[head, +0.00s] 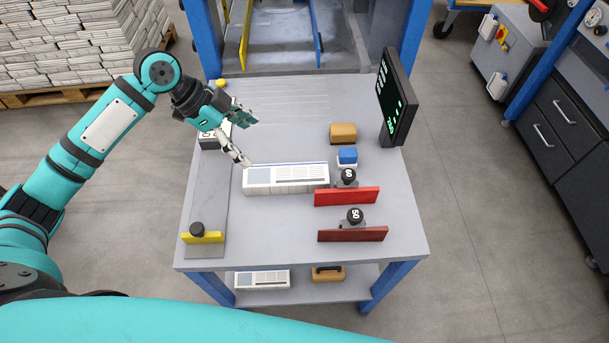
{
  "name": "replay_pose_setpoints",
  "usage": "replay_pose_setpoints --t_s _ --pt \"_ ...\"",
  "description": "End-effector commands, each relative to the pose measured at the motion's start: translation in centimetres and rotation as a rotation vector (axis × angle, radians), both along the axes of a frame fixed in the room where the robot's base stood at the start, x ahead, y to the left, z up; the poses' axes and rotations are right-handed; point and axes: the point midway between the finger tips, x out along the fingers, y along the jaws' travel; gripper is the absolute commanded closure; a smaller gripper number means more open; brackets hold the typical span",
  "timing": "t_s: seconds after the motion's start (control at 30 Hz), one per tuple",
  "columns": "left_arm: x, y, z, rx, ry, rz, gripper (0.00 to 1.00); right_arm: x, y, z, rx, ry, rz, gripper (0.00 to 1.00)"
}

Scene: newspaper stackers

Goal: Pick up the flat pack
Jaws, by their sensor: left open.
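A long, low white pack with printed grey-blue panels on top (286,179) lies flat on the grey work table (285,235), near its middle. It looks like the flat pack. My left gripper (249,139) is open and empty, above the table just behind the pack's left end. One finger reaches down close to the pack's back left corner; I cannot tell whether it touches. The other finger points right, higher up. My right gripper is out of view.
Red (346,196) and dark red (352,234) plates with black knobs stand right of the pack. A yellow stop (203,237) stands front left. A similar white pack (262,279) lies on the lower shelf.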

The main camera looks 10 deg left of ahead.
Motion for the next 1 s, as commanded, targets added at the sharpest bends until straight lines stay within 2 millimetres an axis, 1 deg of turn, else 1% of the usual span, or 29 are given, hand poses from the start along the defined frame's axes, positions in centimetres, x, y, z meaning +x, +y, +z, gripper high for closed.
replay_pose_setpoints --t_s 0.2,0.33,0.5,0.6,0.7,0.77,0.83,1.0 --pt "0.6 -2.3 -3.6 -0.004 0.004 -0.001 0.1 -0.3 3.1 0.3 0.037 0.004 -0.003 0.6" --pt "1.0 -3.8 -6.0 -0.003 0.004 0.0 0.1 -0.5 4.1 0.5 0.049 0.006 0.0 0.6" --pt "1.5 -5.3 -8.7 -0.002 0.004 0.001 0.1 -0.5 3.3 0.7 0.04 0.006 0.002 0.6" --pt "1.7 -5.8 -9.5 -0.003 0.002 0.002 0.1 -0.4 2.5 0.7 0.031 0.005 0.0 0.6" --pt "1.8 -6.0 -10.0 0.0 0.001 0.002 0.1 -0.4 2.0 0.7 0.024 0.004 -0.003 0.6" --pt "1.8 -6.1 -10.4 -0.001 0.002 0.001 0.1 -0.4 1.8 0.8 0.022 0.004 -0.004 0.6" --pt "2.0 -6.4 -11.1 -0.002 0.003 0.002 0.1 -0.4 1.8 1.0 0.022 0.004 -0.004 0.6" --pt "2.6 -7.2 -13.6 -0.003 0.003 0.001 0.1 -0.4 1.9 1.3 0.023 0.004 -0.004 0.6"
